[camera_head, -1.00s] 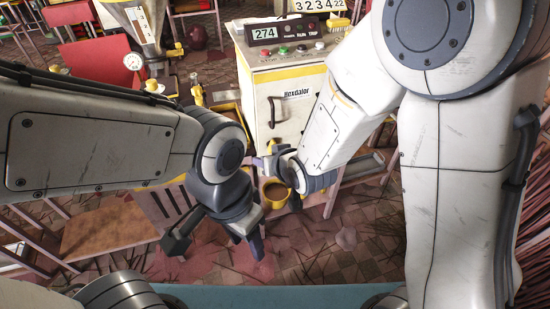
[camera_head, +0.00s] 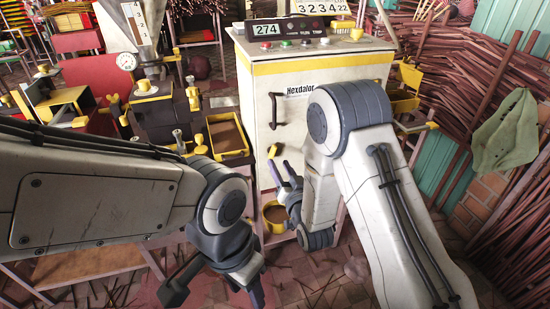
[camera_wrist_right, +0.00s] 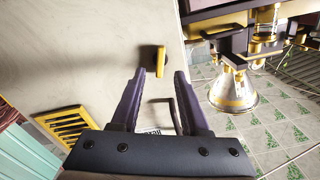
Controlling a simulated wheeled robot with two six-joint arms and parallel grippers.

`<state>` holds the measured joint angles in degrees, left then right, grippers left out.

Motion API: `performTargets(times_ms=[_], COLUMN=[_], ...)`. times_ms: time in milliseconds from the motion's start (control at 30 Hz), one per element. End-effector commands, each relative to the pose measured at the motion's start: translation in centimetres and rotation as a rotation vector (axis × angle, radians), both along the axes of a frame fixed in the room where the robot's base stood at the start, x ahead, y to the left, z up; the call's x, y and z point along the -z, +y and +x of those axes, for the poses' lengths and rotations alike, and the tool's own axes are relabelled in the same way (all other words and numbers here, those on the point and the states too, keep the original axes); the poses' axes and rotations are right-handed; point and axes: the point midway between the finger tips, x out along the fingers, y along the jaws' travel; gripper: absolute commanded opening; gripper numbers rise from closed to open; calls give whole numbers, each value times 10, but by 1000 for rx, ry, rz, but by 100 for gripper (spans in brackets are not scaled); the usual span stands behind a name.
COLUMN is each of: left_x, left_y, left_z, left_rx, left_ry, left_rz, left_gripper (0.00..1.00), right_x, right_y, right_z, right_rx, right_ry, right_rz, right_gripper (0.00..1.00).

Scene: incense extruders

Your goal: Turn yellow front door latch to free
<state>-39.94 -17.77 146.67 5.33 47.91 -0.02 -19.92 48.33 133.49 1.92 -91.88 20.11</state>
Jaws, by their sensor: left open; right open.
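The yellow latch (camera_head: 272,151) is on the lower front of the white Hexdalor cabinet (camera_head: 294,150), below the dark door handle (camera_head: 273,112). In the right wrist view the latch (camera_wrist_right: 161,60) stands out from the white panel, its long side running up and down the picture. My right gripper (camera_head: 280,172) is open just below the latch in the head view. In the right wrist view its purple fingers (camera_wrist_right: 160,76) point toward the latch, which shows just beyond and between the tips; I see no contact. My left gripper (camera_head: 214,295) is open and empty, low and left of the cabinet.
A yellow-rimmed pot (camera_head: 274,215) of brown material sits below my right gripper. A yellow tray (camera_head: 228,137) of brown material and a dark machine with a gauge (camera_head: 126,61) stand left of the cabinet. Stacked sticks (camera_head: 450,60) and a green cloth (camera_head: 506,130) are at right.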

Motion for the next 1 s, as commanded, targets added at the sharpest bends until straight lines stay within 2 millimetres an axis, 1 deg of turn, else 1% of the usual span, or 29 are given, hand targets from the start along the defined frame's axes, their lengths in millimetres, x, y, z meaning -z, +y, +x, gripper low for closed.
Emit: performTargets(times_ms=[33,100,200,300,433,667,700,767,800,1000], left_x=[0,0,0,0,0,0,0,0,0,0], left_y=[0,0,0,0,0,0,0,0,0,0], left_z=[0,0,0,0,0,0,0,0,0,0], left_rx=[0,0,0,0,0,0,0,0,0,0], left_ry=[0,0,0,0,0,0,0,0,0,0], left_rz=[0,0,0,0,0,0,0,0,0,0], left_gripper=[50,50,50,50,50,50,50,50,50,50], right_x=[0,-1,0,0,0,0,0,0,0,0], right_y=[3,7,11,14,15,15,15,15,15,15], right_z=[10,21,34,42,46,47,46,46,46,46], right_rx=[0,0,0,0,0,1,1,0,1,1], right_ry=[-2,-3,-1,-1,1,1,1,1,1,0], right_rz=[1,1,-1,-1,-1,-1,-1,-1,-1,-3], right_gripper=[45,45,45,45,45,45,30,7,0,0])
